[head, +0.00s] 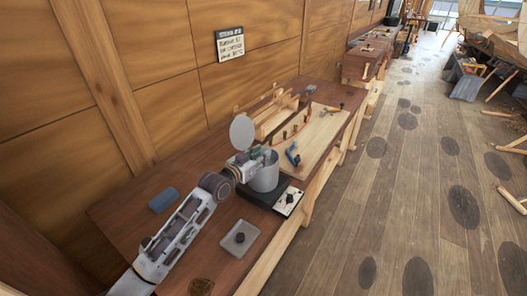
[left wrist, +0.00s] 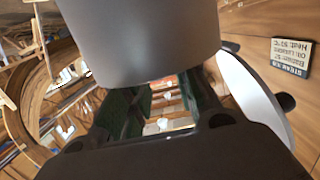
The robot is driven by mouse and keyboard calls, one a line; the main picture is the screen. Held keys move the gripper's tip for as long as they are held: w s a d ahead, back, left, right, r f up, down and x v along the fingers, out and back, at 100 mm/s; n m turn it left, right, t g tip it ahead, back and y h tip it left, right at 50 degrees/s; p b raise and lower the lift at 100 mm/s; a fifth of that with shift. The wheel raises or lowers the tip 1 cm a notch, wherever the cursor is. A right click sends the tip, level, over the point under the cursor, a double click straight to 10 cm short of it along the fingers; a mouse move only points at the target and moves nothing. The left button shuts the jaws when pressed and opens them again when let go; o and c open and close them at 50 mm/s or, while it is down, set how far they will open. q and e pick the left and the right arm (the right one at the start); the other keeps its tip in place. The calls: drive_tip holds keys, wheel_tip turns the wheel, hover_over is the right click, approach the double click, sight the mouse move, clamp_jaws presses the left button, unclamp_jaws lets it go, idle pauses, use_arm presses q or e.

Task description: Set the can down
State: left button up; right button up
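The can appears to be the grey metal cylinder (head: 265,178), standing upright on a black base (head: 262,196) on the workbench. It fills the upper middle of the left wrist view (left wrist: 140,35), very close to the camera. My left gripper (head: 260,155) is at the can's upper rim. In the left wrist view its dark green fingers (left wrist: 165,100) are apart, with the bench visible through the gap between them. The can hides the fingertips there, so I cannot tell whether they touch it. My right gripper is in neither view.
A pale round disc (head: 242,132) stands up beside the can, close to my gripper. A panel with a knob (head: 289,202) adjoins the base. A blue block (head: 163,200) and a grey plate (head: 239,238) lie nearer. Boards with clamps (head: 310,140) occupy the bench beyond.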

use_arm(q)
drive_tip(key=p+v, duration=0.4)
drive_tip(key=v, duration=0.6)
drive_tip(key=shift+a+p, duration=0.2)
drive_tip(key=shift+p, duration=0.15)
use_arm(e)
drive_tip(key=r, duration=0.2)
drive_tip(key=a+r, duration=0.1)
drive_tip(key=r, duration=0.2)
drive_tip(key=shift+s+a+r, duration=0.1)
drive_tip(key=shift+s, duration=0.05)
use_arm(q)
drive_tip(key=shift+r, duration=0.1)
